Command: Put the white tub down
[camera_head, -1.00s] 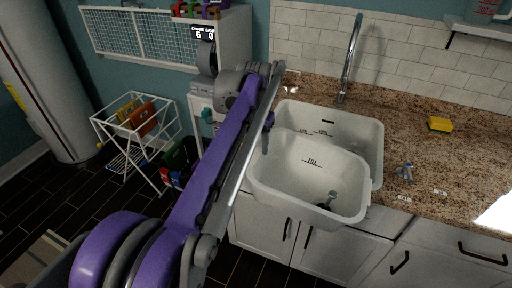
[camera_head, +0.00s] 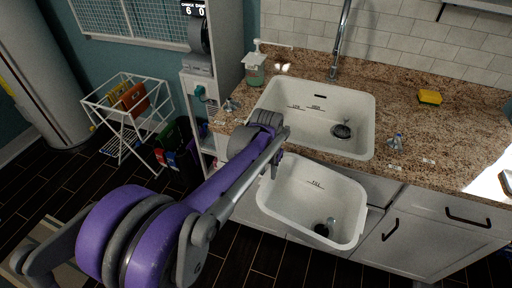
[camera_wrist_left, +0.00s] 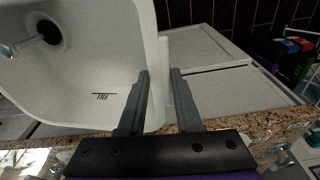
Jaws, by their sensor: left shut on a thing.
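My left gripper (camera_head: 274,160) is at the tub's back left edge in the head view. In the left wrist view its two fingers (camera_wrist_left: 158,103) are either side of the tub's rim, and the tub (camera_wrist_left: 95,70) fills the left part of that view. A dark round drain with a small metal piece shows in the tub's bottom. My right gripper is not in view.
The granite counter (camera_head: 455,130) holds a yellow sponge (camera_head: 430,97) and a soap dispenser (camera_head: 254,70). A faucet (camera_head: 339,45) stands behind the sink. A white drying rack (camera_head: 127,110) stands on the dark floor at left. The counter right of the sink is mostly clear.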

